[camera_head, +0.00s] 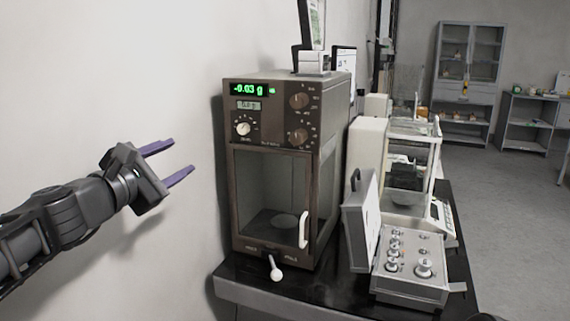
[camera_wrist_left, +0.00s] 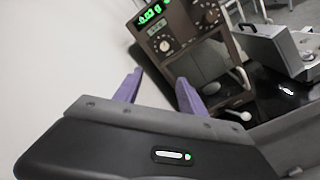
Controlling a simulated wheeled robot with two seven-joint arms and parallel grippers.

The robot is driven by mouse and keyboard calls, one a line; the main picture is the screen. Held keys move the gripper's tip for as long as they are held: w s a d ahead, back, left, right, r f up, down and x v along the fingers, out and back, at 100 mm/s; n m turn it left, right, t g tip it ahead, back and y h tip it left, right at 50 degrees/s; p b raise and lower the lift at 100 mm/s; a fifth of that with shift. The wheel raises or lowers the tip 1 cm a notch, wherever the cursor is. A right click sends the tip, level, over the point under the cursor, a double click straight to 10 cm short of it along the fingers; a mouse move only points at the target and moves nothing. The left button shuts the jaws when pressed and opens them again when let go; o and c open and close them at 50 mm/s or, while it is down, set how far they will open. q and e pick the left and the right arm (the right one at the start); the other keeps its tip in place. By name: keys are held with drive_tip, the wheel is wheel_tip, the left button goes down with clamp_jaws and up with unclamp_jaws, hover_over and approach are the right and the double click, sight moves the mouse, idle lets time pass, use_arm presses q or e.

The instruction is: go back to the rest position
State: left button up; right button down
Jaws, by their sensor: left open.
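My left gripper (camera_head: 176,163) is at the left in the head view, open and empty, with two purple fingers apart. It is in free air in front of the white wall, left of the brown weighing balance (camera_head: 277,165) and touching nothing. In the left wrist view the purple fingers of my left gripper (camera_wrist_left: 158,88) stand apart with nothing between them. The balance (camera_wrist_left: 175,35) shows beyond them. Its green display reads -0.03 g. My right gripper is not clearly seen; only a small bit of something shows at the bottom right edge.
The balance stands on a black table (camera_head: 290,287). To its right, an open grey case (camera_head: 407,285) holds several metal weights, and a second, glass-sided balance (camera_head: 410,160) stands behind. Grey shelves (camera_head: 468,85) are at the back. The air around my left gripper is clear.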

use_arm(q)
wheel_tip(320, 180, down, 24)
drive_tip(key=w+a+m+g+y+p, duration=0.1)
drive_tip(key=w+a+m+g+y, duration=0.25)
drive_tip(key=m, duration=0.25)
drive_tip(key=s+d+f+m+g+p, duration=0.1)
drive_tip(key=s+d+f+m+g, duration=0.15)
drive_tip(key=f, duration=0.75)
drive_tip(key=s+d+f+m+g+p, duration=0.15)
drive_tip(key=s+f+m, duration=0.25)
drive_tip(key=f, duration=0.5)
drive_tip(key=s+d+f+m+g+p, duration=0.1)
drive_tip(key=s+d+f+m+g, duration=0.45)
drive_tip(key=s+f, duration=0.8)
drive_tip(key=s+d+f+m+g+h+p, duration=0.1)
drive_tip(key=s+d+f, duration=0.2)
drive_tip(key=s, duration=0.5)
drive_tip(key=s+d+f+m+g+h+p, duration=0.1)
drive_tip(key=s+d+f, duration=0.3)
drive_tip(key=s, duration=0.4)
drive_tip(key=shift+s+d+f+m+g, duration=0.3)
drive_tip(key=shift+d+g, duration=0.3)
drive_tip(key=shift+d, duration=0.15)
use_arm(e)
wheel_tip(320, 180, up, 7)
drive_tip(key=shift+w, duration=0.2)
use_arm(q)
drive_tip(key=shift+w+r+p, duration=0.1)
drive_tip(key=shift+p, duration=0.2)
